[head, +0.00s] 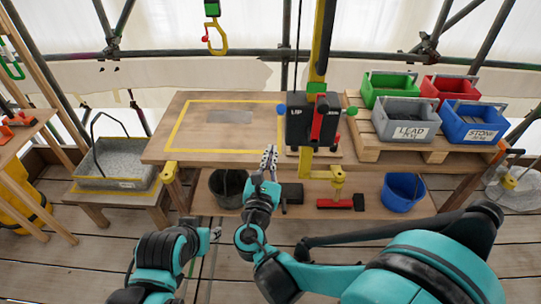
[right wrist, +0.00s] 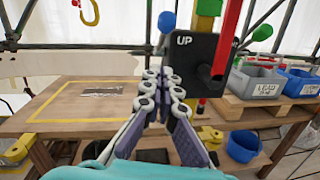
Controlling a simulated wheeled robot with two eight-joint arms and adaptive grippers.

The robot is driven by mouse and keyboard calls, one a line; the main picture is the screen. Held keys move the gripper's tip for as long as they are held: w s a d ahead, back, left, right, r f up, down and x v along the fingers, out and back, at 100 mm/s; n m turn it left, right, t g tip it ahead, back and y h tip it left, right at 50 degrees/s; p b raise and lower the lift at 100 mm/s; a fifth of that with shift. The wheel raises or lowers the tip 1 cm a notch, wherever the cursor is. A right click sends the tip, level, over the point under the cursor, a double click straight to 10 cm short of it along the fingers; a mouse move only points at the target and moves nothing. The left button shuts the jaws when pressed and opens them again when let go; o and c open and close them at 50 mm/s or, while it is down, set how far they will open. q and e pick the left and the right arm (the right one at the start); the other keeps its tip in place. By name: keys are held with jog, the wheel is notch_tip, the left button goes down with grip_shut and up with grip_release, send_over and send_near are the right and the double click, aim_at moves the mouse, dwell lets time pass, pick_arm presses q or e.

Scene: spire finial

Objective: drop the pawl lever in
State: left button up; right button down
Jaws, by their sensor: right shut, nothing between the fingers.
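A black winch box (head: 313,121) marked "UP" stands on the bench, with a red lever (head: 316,120) on its front, a blue knob (head: 281,110) at its left and a green knob (head: 352,111) at its right. I cannot tell for sure which of these is the pawl lever. In the right wrist view, the box (right wrist: 188,58) is just beyond my fingers, with the blue knob (right wrist: 166,21) above them. My right gripper (head: 268,160) is shut and empty, just left of the box's lower part.
A yellow post (head: 323,45) rises behind the box. Green, red, grey and blue crates stand on a pallet (head: 433,148) at right. A yellow hook (head: 217,40) hangs above. Buckets and a red-headed tool (head: 341,203) are below.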

aim_at(281, 110)
jog(key=w+d+r+b, duration=0.1)
jog(key=w+r, duration=0.2)
jog(key=w, duration=0.5)
jog(key=shift+w+d+r, duration=0.25)
jog(key=shift+w+d, duration=0.05)
jog(key=shift+w, duration=0.1)
